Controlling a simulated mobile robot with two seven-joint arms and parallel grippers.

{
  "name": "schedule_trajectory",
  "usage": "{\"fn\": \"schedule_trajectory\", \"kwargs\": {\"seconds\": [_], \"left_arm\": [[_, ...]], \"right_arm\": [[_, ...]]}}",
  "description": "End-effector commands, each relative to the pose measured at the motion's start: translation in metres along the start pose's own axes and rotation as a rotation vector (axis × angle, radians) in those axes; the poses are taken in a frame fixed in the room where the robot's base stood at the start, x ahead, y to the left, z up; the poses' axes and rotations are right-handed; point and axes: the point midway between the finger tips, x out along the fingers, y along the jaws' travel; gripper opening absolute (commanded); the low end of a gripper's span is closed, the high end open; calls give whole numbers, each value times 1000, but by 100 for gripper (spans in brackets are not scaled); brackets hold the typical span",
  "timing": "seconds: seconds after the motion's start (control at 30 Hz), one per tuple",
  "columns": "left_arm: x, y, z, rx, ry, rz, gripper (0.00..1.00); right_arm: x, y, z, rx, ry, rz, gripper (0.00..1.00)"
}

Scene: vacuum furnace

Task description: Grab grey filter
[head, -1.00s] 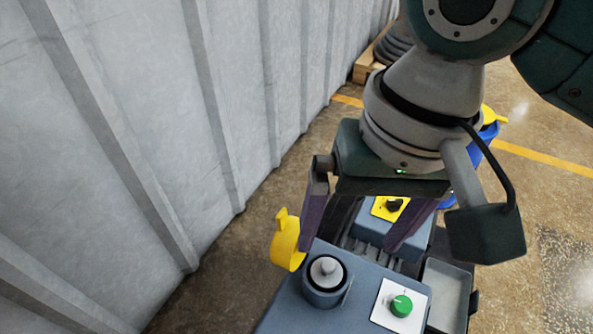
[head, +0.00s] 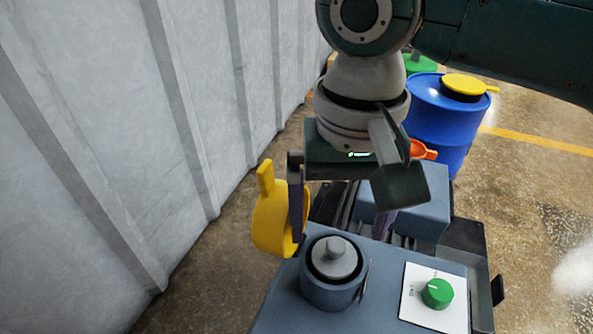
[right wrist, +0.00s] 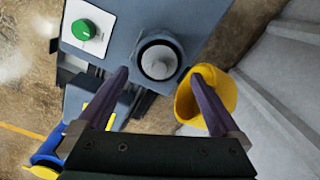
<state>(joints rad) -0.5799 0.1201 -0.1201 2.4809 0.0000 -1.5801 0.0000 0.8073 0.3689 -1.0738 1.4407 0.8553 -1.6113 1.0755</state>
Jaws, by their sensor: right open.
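The grey filter (head: 335,258), a round piece with a knob on top, sits upright in a round blue-grey socket (head: 330,292) on the machine top. It also shows in the right wrist view (right wrist: 159,62), between and just beyond my fingertips. My right gripper (head: 340,236) is open, its dark purple fingers apart, behind the filter in the head view. No contact with the filter is visible. In the right wrist view, one finger of the gripper (right wrist: 160,76) overlaps a yellow ring-shaped part. My left gripper is not in view.
The yellow part (head: 270,222) is at the machine's left side, close to my finger. A green knob (head: 437,293) on a white plate is right of the filter. A grey ribbed wall (head: 100,130) runs along the left. A blue barrel (head: 440,110) stands behind.

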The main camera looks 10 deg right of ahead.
Motion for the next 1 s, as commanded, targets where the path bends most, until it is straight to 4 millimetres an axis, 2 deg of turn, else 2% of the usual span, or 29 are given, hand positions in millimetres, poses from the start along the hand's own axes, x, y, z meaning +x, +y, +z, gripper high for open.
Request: {"fn": "schedule_trajectory", "kwargs": {"seconds": [0.03, 0.1, 0.23, 0.5, 1.0], "left_arm": [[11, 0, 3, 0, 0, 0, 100], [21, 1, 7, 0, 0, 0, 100], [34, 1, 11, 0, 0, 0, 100], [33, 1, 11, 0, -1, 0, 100], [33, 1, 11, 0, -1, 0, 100]], "right_arm": [[12, 1, 0, 0, 0, 1, 100], [23, 1, -1, 0, 1, 1, 100], [42, 1, -1, 0, 1, 3, 100], [43, 1, -1, -1, 2, 1, 100], [43, 1, -1, -1, 1, 1, 44]]}}
